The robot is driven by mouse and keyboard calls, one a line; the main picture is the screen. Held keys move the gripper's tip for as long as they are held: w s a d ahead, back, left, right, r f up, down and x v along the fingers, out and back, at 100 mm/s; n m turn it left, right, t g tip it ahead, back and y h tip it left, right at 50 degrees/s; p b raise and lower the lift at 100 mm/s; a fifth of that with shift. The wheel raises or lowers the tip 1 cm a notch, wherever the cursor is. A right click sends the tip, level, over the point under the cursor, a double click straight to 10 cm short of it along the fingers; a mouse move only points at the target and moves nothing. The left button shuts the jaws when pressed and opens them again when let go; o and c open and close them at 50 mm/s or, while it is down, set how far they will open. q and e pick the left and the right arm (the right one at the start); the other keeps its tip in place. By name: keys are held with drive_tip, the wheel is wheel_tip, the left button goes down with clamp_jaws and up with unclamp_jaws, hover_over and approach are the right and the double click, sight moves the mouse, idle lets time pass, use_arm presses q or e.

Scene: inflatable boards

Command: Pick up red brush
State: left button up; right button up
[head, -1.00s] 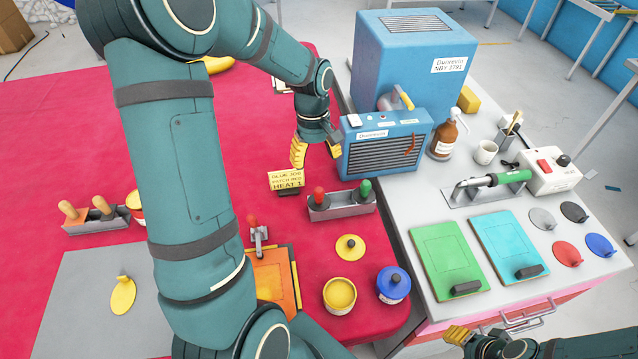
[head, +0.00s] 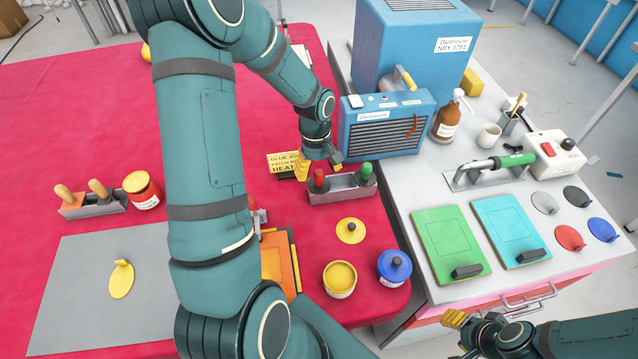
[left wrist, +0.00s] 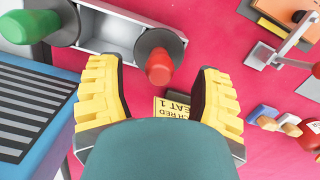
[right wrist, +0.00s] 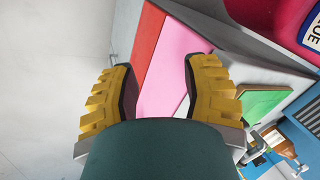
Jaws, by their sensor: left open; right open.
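The red brush (head: 319,179) stands handle up in the left end of a grey metal holder (head: 345,194). A green-handled brush (head: 366,172) stands in the right end. My left gripper (head: 319,165) is open just above and behind the red brush. In the left wrist view the red handle (left wrist: 159,68) shows between the open yellow fingers (left wrist: 155,90), apart from both. The green handle (left wrist: 32,25) is outside them at the left. My right gripper (head: 462,334) is open and empty near the drawer front; its open fingers also show in the right wrist view (right wrist: 160,75).
A blue heater box (head: 385,130) stands close behind the holder at the right. A yellow sign (head: 283,162) is beside the gripper. Yellow (head: 340,278) and blue (head: 394,266) pots stand in front. The red table is clear at the far left.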

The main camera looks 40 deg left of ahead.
use_arm(q)
drive_tip(key=shift+d+f, duration=0.15)
drive_tip(key=shift+f, duration=1.3)
clamp_jaws()
drive_tip(key=shift+r, duration=0.1)
wheel_tip(320, 180, up, 10)
drive_tip(key=shift+f+p, duration=0.1)
drive_tip(key=shift+p, duration=0.45)
drive_tip(key=c, duration=0.8)
unclamp_jaws()
clamp_jaws()
